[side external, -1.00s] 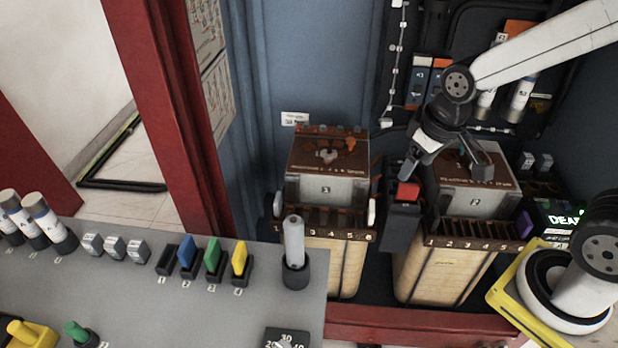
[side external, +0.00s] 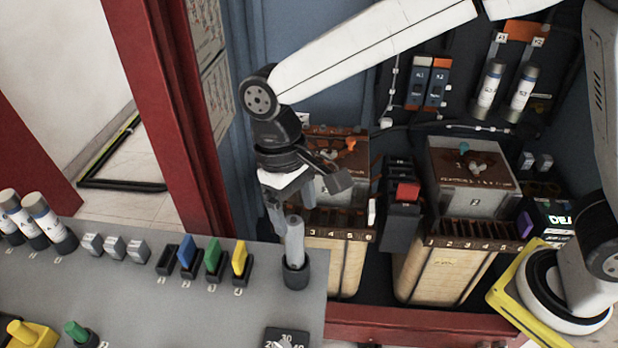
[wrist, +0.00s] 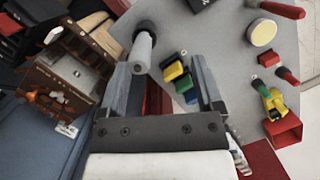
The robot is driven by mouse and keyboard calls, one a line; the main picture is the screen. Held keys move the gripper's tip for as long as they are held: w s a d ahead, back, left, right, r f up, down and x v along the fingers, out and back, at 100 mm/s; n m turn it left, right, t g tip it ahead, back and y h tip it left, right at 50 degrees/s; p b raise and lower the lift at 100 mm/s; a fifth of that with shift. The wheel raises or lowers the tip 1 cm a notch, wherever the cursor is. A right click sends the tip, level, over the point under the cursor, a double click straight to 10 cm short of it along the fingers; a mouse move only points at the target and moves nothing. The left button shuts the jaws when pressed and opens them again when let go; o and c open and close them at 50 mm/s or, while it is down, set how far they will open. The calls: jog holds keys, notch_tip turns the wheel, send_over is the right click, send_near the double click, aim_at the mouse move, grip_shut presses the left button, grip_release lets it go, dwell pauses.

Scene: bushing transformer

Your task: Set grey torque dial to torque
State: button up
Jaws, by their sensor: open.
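A dark block (side external: 285,336) with the numbers 20, 30 and 40 and a light grey pointer knob sits at the bottom edge of the side view, partly cut off. It looks like the torque dial. A dark corner with light marks (wrist: 198,3) at the top of the wrist view may be the same block. A grey cylindrical handle (side external: 294,240) stands upright in a dark holder on the grey panel and also shows in the wrist view (wrist: 142,52). My gripper (side external: 305,203) is open and empty, close above and behind this handle. Its fingers (wrist: 160,75) point toward the panel.
Blue, green and yellow switches (side external: 213,258) stand left of the handle on the grey panel (side external: 130,290). Fuse-like cylinders (side external: 38,220) stand at the far left. Two transformers (side external: 470,190) stand behind, with a red-buttoned black unit (side external: 402,205) between them.

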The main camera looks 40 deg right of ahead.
jog(key=s+a+f+n+g+h, duration=0.15)
jog(key=s+a, duration=0.35)
jog(key=a, duration=0.6)
send_near(279, 347)
jog(key=f, duration=0.1)
jog(key=shift+s+d, duration=0.2)
jog(key=shift+s, duration=0.15)
jog(key=shift+f, duration=0.1)
jog(key=shift+x, duration=3.8)
grip_shut()
